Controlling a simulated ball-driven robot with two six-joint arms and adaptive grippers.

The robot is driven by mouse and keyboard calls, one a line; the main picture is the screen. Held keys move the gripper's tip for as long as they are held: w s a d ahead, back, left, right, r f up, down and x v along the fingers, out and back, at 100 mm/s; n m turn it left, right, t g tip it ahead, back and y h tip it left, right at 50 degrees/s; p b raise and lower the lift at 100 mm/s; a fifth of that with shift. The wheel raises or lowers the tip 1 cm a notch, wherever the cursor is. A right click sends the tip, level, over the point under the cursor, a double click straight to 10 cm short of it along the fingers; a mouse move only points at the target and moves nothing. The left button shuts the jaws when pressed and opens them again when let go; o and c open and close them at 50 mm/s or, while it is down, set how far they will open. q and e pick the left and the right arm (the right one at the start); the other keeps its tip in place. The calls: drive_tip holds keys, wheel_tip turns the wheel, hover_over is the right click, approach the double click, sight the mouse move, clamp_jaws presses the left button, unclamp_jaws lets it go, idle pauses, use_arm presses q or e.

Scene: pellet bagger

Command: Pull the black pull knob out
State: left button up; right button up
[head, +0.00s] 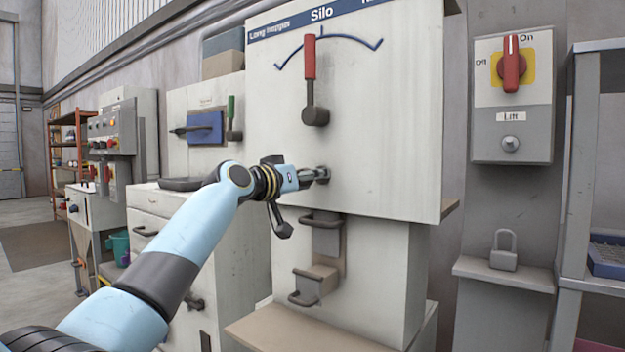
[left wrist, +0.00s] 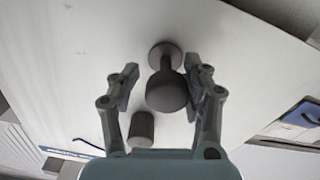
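The black pull knob (head: 323,174) sticks out of the front of the pale silo cabinet (head: 400,130), below the red-handled lever (head: 309,60). In the left wrist view the knob (left wrist: 167,92) shows as a dark round head on a short stem with a round base plate against the panel. My left gripper (head: 307,175) is at the knob. My right gripper is not in view.
Below the knob, handles (head: 320,218) stick out from the cabinet, above a ledge (head: 300,325). A grey box with a red rotary switch (head: 511,65) is on the right. In the left wrist view a dark cylinder (left wrist: 141,128) stands close to the left finger.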

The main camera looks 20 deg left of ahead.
use_arm(q)
drive_tip(key=shift+s+a+f, duration=0.15)
drive_tip(key=shift+s+a, duration=0.35)
drive_tip(key=shift+a, duration=0.35)
drive_tip(key=shift+w+d, duration=0.1)
drive_tip(key=shift+d, duration=0.1)
drive_tip(key=v, duration=1.2)
drive_tip(key=shift+a, duration=0.15)
